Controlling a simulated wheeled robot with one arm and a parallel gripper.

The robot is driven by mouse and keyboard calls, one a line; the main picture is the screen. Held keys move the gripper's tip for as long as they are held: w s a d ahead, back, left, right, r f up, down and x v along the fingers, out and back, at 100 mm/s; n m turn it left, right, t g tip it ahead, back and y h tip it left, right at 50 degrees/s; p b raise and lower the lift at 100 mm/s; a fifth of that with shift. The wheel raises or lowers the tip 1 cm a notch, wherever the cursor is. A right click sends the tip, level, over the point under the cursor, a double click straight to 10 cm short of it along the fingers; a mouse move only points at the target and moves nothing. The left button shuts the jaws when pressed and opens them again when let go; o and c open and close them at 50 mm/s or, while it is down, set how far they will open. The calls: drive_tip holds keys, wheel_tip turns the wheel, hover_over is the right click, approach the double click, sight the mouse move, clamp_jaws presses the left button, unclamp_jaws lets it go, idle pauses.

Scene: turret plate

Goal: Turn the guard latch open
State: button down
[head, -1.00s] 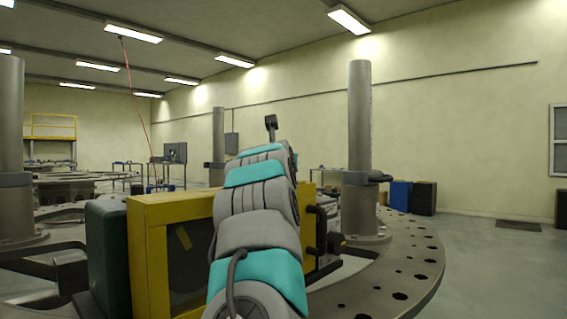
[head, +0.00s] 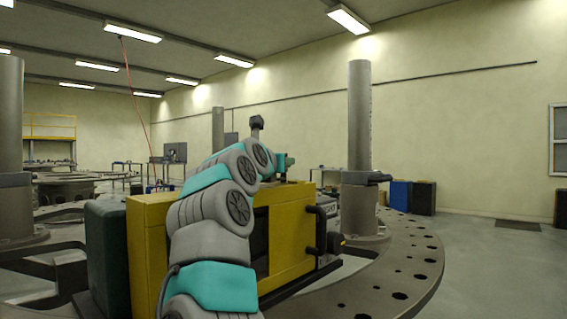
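The yellow guard housing (head: 290,240) stands in front of me on the turret plate (head: 410,270). I cannot tell which of these is the guard latch, or whether the latch itself is hidden. My grey and teal arm rises in front of the housing and bends right over its top. My gripper's fingers do not show; the far end of the arm is behind the housing's upper edge.
A dark green box (head: 107,255) adjoins the housing's left side. Grey posts stand on the plate at the left (head: 11,120) and right (head: 360,120). Blue and black bins (head: 412,197) stand by the far wall. The floor at right (head: 500,260) is clear.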

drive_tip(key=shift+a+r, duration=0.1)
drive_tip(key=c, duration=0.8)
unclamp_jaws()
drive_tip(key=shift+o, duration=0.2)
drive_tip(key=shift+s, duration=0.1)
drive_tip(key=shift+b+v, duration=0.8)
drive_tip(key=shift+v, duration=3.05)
